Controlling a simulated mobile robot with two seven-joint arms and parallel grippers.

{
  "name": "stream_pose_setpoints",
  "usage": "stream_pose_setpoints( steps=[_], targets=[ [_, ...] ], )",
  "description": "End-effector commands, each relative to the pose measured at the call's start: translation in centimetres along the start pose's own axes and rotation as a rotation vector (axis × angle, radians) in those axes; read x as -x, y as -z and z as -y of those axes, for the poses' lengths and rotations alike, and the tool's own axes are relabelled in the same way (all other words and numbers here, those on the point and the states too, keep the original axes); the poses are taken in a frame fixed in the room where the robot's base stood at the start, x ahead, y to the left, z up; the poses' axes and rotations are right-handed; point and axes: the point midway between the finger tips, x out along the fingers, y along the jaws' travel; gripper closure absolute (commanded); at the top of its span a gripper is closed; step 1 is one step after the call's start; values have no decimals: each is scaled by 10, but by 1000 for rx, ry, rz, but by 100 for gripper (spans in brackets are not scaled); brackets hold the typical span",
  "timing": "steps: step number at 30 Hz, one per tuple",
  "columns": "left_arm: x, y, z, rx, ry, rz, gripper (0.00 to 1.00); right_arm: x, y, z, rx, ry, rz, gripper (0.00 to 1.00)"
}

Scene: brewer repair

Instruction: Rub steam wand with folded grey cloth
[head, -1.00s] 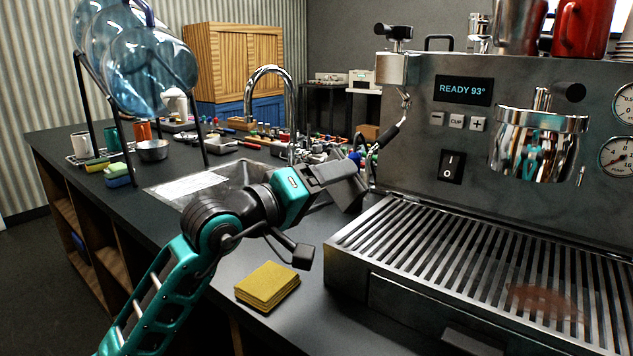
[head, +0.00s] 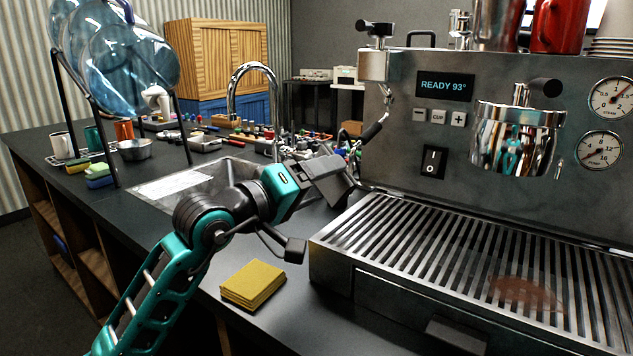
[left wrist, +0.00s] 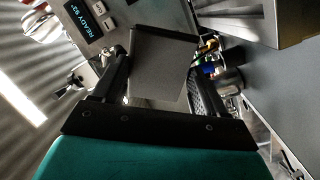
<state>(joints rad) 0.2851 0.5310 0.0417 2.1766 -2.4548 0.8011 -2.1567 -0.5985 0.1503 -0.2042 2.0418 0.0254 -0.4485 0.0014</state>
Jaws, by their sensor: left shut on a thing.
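My left gripper (head: 333,180) is just left of the espresso machine, beside the lower end of the steam wand (head: 372,131). The wand hangs from the machine's left end, chrome above with a black grip. In the left wrist view my left gripper (left wrist: 155,75) is shut on the folded grey cloth (left wrist: 160,62), a flat grey block between the two fingers. In the head view the gripper largely hides the cloth and overlaps the wand's lower part, so I cannot tell whether cloth and wand touch. My right gripper is not in view.
The espresso machine (head: 434,127) with its slatted drip tray (head: 430,250) fills the right. A folded yellow cloth (head: 253,285) lies on the counter below my left arm.

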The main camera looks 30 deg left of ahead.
Motion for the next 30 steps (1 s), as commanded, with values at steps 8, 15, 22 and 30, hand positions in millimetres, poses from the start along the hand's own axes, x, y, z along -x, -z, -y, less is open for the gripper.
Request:
stream_pose_setpoints(
  steps=[8,15,22,30],
  targets=[
    [-6,0,0,1,-2,-1,52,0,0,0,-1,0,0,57],
    [-11,0,0,0,-1,-1,52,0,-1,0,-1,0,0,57],
    [-14,0,0,0,-1,-2,52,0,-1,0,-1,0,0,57],
    [-13,-15,-11,0,-2,0,52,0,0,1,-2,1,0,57]
  ],
)
